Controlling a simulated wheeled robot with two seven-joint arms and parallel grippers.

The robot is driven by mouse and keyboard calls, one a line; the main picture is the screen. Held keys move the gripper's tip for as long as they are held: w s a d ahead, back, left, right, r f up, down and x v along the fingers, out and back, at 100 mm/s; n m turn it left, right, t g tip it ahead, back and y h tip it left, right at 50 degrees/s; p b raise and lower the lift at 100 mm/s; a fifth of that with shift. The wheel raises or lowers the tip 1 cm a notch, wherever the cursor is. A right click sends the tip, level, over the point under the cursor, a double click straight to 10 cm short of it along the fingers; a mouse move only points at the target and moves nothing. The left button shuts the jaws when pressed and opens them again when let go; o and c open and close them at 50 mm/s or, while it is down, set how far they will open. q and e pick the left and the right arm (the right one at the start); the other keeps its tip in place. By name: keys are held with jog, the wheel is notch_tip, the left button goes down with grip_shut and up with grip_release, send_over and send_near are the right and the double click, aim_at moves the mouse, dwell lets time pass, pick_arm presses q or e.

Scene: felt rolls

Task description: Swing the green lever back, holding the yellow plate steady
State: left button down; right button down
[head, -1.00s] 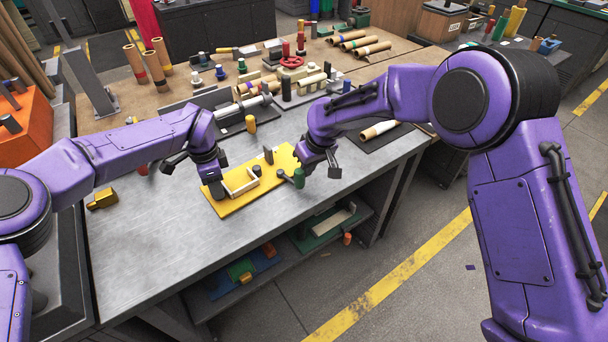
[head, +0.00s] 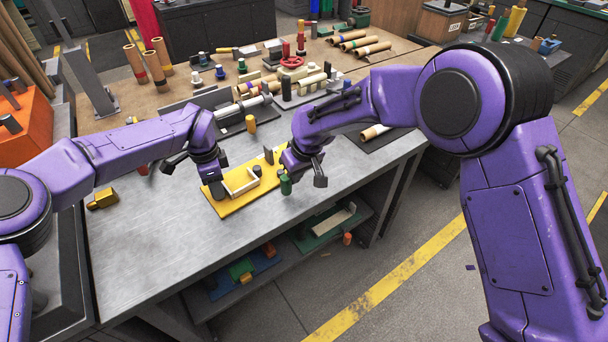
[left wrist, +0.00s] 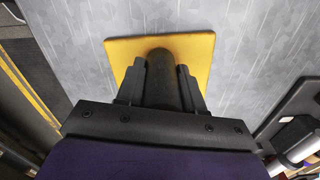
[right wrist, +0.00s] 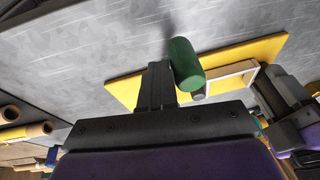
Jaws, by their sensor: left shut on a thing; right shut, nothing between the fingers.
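The yellow plate (head: 232,206) lies on the grey metal table. My left gripper (head: 215,188) is at its left end, shut on a dark upright post (left wrist: 161,75) that stands on the plate. The green lever handle (head: 285,186) stands upright near the plate's right front edge; it also shows in the right wrist view (right wrist: 186,65). My right gripper (right wrist: 156,87) is shut and empty, its fingers right beside the green handle, seemingly touching it. The lever's arm is mostly hidden by my right gripper in the head view.
A pale frame (head: 241,182) and a short dark peg (head: 257,170) sit on the plate. The table in front of the plate is clear.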

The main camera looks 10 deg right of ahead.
jog(key=shift+d, duration=0.1)
jog(key=shift+r, duration=0.1)
notch_tip(320, 180, up, 7)
jog(key=shift+w+d, duration=0.25)
jog(key=shift+d, duration=0.2)
dwell(0.4)
pick_arm(q)
grip_release()
dwell(0.6)
jog(key=shift+r, duration=0.1)
